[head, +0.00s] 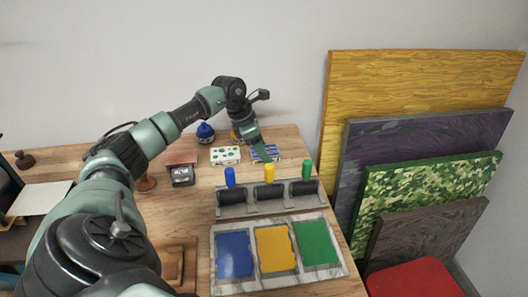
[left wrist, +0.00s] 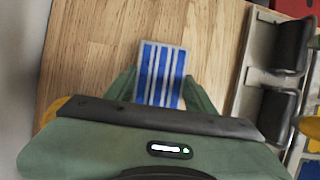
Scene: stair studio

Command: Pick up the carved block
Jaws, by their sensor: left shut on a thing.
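A flat carved block with blue and white stripes (head: 270,152) lies at the back of the wooden table; it also shows in the left wrist view (left wrist: 162,62). My left gripper (head: 260,153) reaches down to it from behind. In the left wrist view its two green fingers stand on either side of the block, and the gripper (left wrist: 160,92) is shut on it. The block's near end is hidden by the gripper body. Whether it is lifted off the table I cannot tell. My right gripper is not in view.
A white block with green dots (head: 226,155) lies to the left, with a blue-topped pot (head: 205,132) behind it. A rack of rollers (head: 240,208) with coloured handles and an ink tray (head: 218,285) stand in front. Coloured panels (head: 430,90) lean at the right.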

